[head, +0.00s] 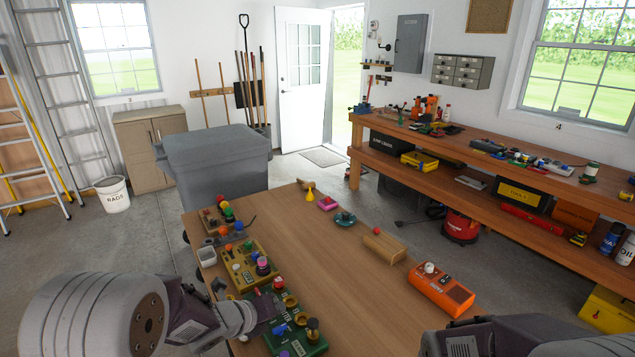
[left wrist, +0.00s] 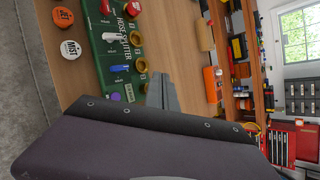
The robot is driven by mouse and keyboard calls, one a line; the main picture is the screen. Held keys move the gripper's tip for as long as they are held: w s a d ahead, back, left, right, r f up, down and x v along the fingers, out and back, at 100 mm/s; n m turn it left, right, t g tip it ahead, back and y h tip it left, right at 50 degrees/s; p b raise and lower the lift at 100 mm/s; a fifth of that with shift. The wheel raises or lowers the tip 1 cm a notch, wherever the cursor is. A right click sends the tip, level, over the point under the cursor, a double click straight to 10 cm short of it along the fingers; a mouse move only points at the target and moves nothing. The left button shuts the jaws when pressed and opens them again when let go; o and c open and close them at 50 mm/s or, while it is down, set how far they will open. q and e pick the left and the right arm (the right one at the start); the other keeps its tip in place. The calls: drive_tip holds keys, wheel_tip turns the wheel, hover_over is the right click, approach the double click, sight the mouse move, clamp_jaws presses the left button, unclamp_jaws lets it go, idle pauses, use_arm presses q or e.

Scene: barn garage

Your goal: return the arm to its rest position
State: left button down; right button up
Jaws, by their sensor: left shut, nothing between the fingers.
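My left arm reaches in from the lower left of the head view. Its gripper (head: 270,306) is at the left part of the wooden table (head: 345,290), over or beside the green hose splitter board (head: 312,347). In the left wrist view the grey fingers (left wrist: 162,92) are together with nothing between them, near the edge of the green board (left wrist: 112,55). I cannot tell the exact gap between the fingers and the board. Part of my right arm (head: 480,338) shows at the lower right of the head view; its fingers are out of frame.
Boards with coloured knobs (head: 243,268) line the table's left edge. An orange box (head: 440,289), a wooden block (head: 384,246) and small items stand farther right and back. The table's middle is clear. A grey bin (head: 215,165) stands behind it, and a long workbench (head: 480,160) along the right.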

use_arm(q)
drive_tip(key=s+a+f+n+g+y, duration=0.15)
drive_tip(key=s+a+n+y, duration=0.5)
drive_tip(key=n, duration=1.15)
drive_tip(key=s+f+n+g+h, duration=0.1)
drive_tip(key=s+f+n+g, duration=0.1)
drive_tip(key=s+n, duration=0.5)
drive_tip(key=s+f+n+g+h, duration=0.1)
drive_tip(key=s+n+g, duration=0.3)
drive_tip(key=s+n, duration=0.3)
drive_tip(key=shift+a+f+n, duration=0.2)
drive_tip(key=shift+f+n, duration=0.15)
drive_tip(key=shift+n, duration=0.15)
